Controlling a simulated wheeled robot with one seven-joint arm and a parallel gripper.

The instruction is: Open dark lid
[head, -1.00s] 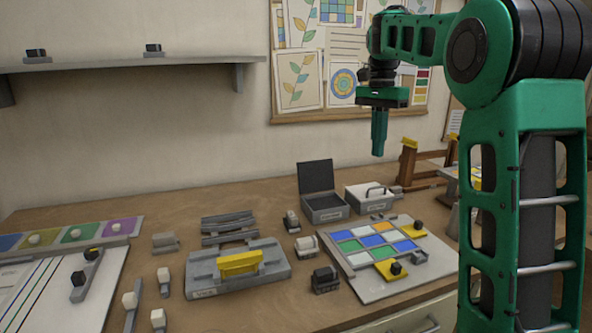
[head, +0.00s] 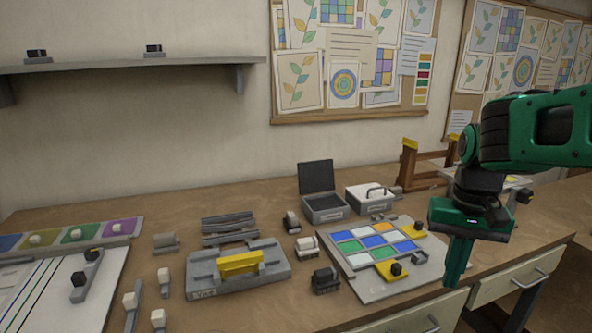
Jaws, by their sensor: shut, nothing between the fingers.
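A small grey box (head: 326,208) stands toward the back of the workbench, and its dark lid (head: 316,177) stands raised and upright at the box's rear edge. The box's opening shows from above and its inside looks dark. My gripper (head: 453,283) is shut and empty. It points down near the bench's front edge, to the right of the tile panel, well away from the dark lid and touching nothing I can see.
A white-lidded box (head: 368,198) with a handle stands right of the dark-lidded box. A panel of coloured tiles (head: 372,262) lies in front of both. A grey fixture with a yellow bar (head: 240,264) is left. Wooden racks (head: 425,165) stand behind.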

